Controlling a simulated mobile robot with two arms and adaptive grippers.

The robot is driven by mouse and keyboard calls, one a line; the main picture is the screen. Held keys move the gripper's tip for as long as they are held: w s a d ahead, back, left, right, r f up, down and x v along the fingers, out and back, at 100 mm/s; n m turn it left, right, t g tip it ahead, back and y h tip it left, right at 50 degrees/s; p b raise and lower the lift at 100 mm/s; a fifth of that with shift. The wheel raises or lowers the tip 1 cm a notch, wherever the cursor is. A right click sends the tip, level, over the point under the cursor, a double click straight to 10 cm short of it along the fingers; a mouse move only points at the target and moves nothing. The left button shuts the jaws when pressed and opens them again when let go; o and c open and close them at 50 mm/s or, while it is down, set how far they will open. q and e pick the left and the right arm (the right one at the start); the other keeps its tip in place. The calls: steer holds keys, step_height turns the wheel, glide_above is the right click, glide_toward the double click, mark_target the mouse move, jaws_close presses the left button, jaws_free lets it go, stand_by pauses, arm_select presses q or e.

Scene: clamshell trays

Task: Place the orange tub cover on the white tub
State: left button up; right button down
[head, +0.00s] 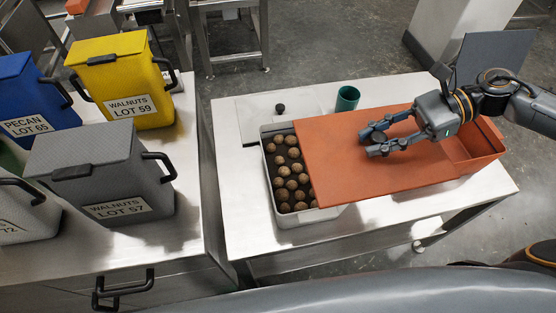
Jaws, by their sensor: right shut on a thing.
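The orange tub cover (335,165) is a flat orange-red sheet at the middle right of the head view. It spans the right part of the white tub (306,219) and the left part of an orange tub (482,157). The white tub holds rows of round brown nuts, uncovered on its left side. My right gripper (370,142) reaches in from the right and is shut on the cover; its grip point is partly hidden by the fingers. I cannot tell how far the cover is above the tubs. My left gripper is not in view.
A pale flat lid with a black knob (280,108) lies behind the white tub, beside a green cup (347,98). The steel table (245,215) is bare at front left. Yellow (121,80), blue (30,95) and grey (100,180) labelled bins stand on the left counter.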

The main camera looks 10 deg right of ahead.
mark_target(342, 127)
steer(key=shift+s+a, duration=0.15)
steer(key=shift+a, duration=0.15)
steer(key=w+a+f+p, duration=0.1)
steer(key=w+a, duration=0.1)
steer(key=w+a+f+p, duration=0.1)
steer(key=w+a, duration=0.1)
steer(key=w+a+f, duration=0.1)
steer(key=a, duration=0.1)
steer(key=shift+w+a+f+p, duration=0.25)
steer(key=shift+w+f+p, duration=0.05)
steer(key=shift+w+p, duration=0.1)
steer(key=w+a+f+p, duration=0.1)
steer(key=w+a+f, duration=0.2)
steer(key=f, duration=0.6)
steer(key=shift+a+f, duration=0.2)
steer(key=shift+a, duration=0.1)
steer(key=shift+f, duration=0.35)
steer(key=c, duration=1)
jaws_free()
steer(key=shift+c, duration=0.2)
